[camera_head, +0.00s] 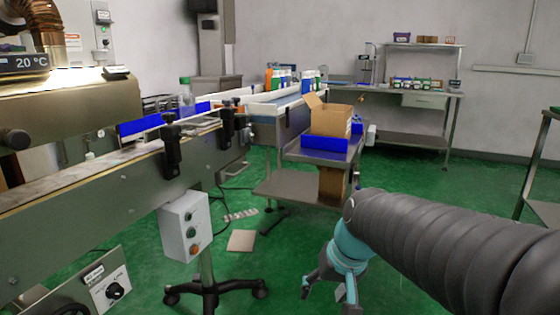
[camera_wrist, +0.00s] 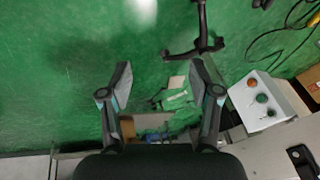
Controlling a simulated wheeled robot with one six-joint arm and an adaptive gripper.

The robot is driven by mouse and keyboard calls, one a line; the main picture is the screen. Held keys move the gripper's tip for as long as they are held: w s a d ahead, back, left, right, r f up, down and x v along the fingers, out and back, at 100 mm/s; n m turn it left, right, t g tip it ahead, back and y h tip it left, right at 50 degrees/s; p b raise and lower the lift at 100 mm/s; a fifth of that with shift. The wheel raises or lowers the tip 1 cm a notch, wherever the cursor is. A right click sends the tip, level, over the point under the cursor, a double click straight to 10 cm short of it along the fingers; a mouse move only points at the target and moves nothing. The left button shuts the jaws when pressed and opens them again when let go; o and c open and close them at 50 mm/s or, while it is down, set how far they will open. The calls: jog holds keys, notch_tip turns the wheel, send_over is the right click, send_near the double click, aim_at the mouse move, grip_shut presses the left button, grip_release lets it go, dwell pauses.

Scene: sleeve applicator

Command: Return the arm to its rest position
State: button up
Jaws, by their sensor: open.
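My arm (camera_head: 440,240), in a dark ribbed sleeve, reaches in from the right edge of the head view and bends down at its teal wrist. My gripper (camera_head: 328,293) hangs low over the green floor, to the right of the control box stand. In the wrist view my gripper (camera_wrist: 159,73) shows its two fingers spread wide, with nothing between the tips but floor. It is open and empty. The gripper touches nothing that I can see.
A conveyor (camera_head: 110,190) runs along the left, with a grey control box (camera_head: 185,226) on a wheeled stand (camera_head: 210,290) before it. A metal table (camera_head: 300,187) behind carries a cardboard box (camera_head: 331,119). A flat tan piece (camera_head: 242,240) and cables lie on the floor.

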jog(key=s+d+t+h, duration=0.1)
jog(key=s+d, duration=0.2)
jog(key=s, duration=0.3)
jog(key=s+d+r+t+h+p, duration=0.1)
jog(key=s+d, duration=0.3)
jog(key=s, duration=0.3)
jog(key=shift+s+r, duration=0.25)
jog(key=shift+s, duration=0.05)
jog(key=shift+d, duration=0.1)
dwell(0.9)
